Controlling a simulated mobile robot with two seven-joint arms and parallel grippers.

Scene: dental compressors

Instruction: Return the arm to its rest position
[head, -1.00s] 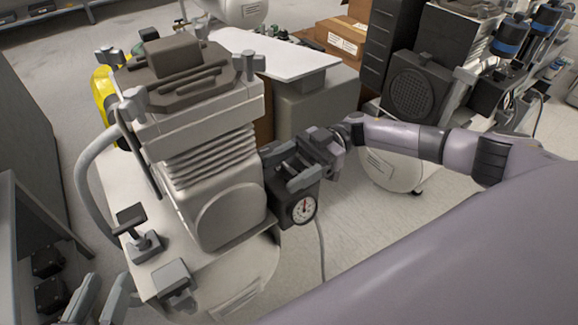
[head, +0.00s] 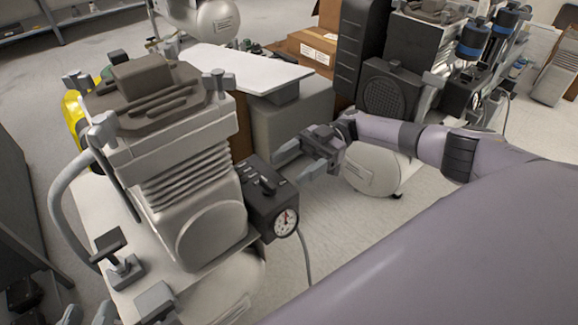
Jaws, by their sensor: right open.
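My right arm (head: 400,135) reaches in from the right. Its gripper (head: 289,164) is open and empty, just right of the dark pressure switch box (head: 268,196) with a round gauge (head: 285,222), and apart from it. The box sits on the right side of the near compressor (head: 190,190), a pale finned unit with a dark top. My left gripper (head: 87,315) shows only as two separated fingertips at the bottom left edge; the rest of it is out of frame.
A second compressor with a white tank (head: 370,172) stands behind my right forearm. A white-topped bench (head: 245,68) and cardboard boxes (head: 310,48) are at the back. A cable hangs from the switch box. Floor (head: 340,220) is clear right of the box.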

